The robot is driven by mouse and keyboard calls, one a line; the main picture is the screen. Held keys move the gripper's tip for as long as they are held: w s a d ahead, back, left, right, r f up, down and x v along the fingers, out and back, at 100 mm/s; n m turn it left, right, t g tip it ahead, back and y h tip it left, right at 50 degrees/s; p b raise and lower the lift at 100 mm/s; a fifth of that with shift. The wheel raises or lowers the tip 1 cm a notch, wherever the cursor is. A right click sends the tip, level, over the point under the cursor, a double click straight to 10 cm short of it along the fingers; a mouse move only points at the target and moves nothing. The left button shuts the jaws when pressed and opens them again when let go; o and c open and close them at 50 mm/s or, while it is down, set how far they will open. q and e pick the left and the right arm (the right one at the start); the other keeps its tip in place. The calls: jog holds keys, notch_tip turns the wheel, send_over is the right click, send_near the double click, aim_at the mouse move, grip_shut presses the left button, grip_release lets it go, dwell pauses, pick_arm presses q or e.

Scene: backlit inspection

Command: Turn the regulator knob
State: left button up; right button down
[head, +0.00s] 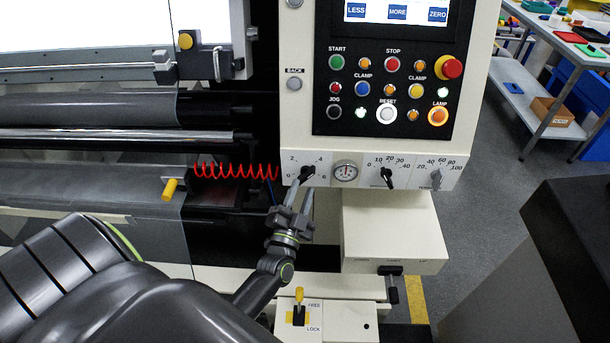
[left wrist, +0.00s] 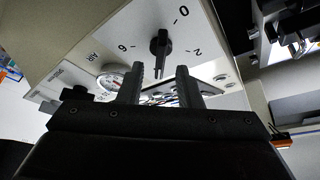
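The regulator knob (head: 307,173) is a small black pointer knob on the white lower strip of the machine panel, with a dial scale of 0, 2, 4 and 6 around it. A round gauge (head: 345,173) sits just right of it. My left gripper (head: 299,193) reaches up to the knob from below. In the left wrist view the knob (left wrist: 160,45) is straight ahead, its handle end lined up with the gap between the two open fingers (left wrist: 158,77). I see no finger closed on it; whether the handle tip is between the fingers in depth is unclear. My right gripper is not in view.
Above is the button panel (head: 385,92). A red coiled hose (head: 235,170) hangs left of the knob. A FREE/LOCK lever (head: 299,305) stands below my arm.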

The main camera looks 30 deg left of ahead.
aim_at(305, 180)
pick_arm(q)
jog(key=shift+p+x, duration=0.3)
jog(key=shift+x, duration=1.5)
grip_shut()
